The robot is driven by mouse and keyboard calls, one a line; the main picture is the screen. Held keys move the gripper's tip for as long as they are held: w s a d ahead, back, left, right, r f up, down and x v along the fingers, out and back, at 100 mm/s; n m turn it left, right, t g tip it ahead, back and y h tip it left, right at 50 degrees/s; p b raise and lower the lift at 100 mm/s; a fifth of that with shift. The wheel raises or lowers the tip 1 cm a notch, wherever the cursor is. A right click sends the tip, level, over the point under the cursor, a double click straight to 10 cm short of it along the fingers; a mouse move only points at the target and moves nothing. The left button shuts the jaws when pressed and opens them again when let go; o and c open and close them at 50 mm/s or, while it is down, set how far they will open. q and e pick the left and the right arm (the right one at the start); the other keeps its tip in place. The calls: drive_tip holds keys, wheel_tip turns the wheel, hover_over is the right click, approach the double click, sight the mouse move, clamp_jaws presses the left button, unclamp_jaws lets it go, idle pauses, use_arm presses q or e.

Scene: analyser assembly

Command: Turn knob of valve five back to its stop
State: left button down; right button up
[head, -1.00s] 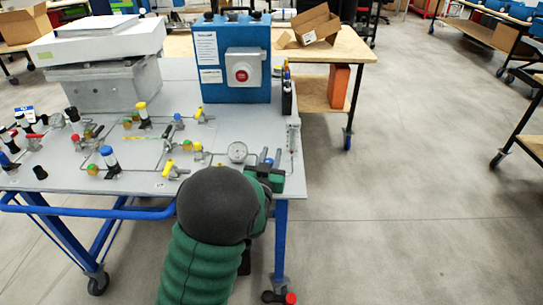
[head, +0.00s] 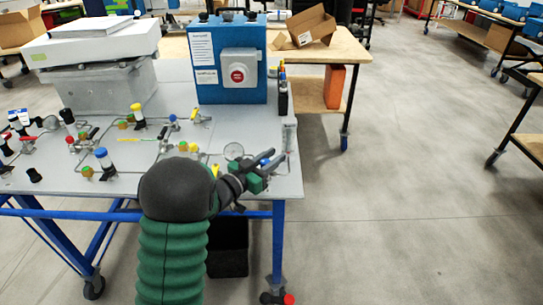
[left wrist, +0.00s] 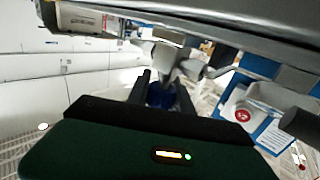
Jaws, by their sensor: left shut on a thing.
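My left gripper (head: 268,164) is at the right front corner of the grey panel table (head: 200,183). In the left wrist view its two dark fingers (left wrist: 161,92) are closed around a blue knob (left wrist: 160,95), below a pale metal valve body (left wrist: 172,62). A little blue also shows between the fingers in the head view (head: 266,161). No number can be read on the valve. My forearm hides part of the table's front edge. My right gripper is not in view.
A round gauge (head: 234,151) stands just left of the gripper. Several coloured valves and thin pipes cover the panel to the left. A blue box with a red button (head: 237,76) stands behind.

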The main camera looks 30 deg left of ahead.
use_arm(q)
drive_tip(key=shift+s+d+f+m+h, duration=0.15)
drive_tip(key=shift+f+m+h, duration=0.2)
drive_tip(key=shift+h, duration=0.45)
drive_tip(key=shift+m+g, duration=0.25)
drive_tip(key=shift+g, duration=0.05)
drive_tip(key=c, duration=1.1)
unclamp_jaws()
drive_tip(key=shift+r, duration=0.2)
drive_tip(key=shift+r+p, duration=0.35)
drive_tip(key=shift+p, duration=0.05)
drive_tip(key=s+d+r+b, duration=0.1)
drive_tip(key=s+d+b, duration=0.1)
drive_tip(key=s, duration=0.2)
drive_tip(key=s+d+r+b, duration=0.1)
drive_tip(key=s+d+b, duration=0.1)
drive_tip(key=s, duration=0.3)
drive_tip(key=s+d+r+b, duration=0.2)
drive_tip(key=s+d, duration=0.2)
drive_tip(key=shift+s+r, duration=0.1)
drive_tip(key=shift+s, duration=0.2)
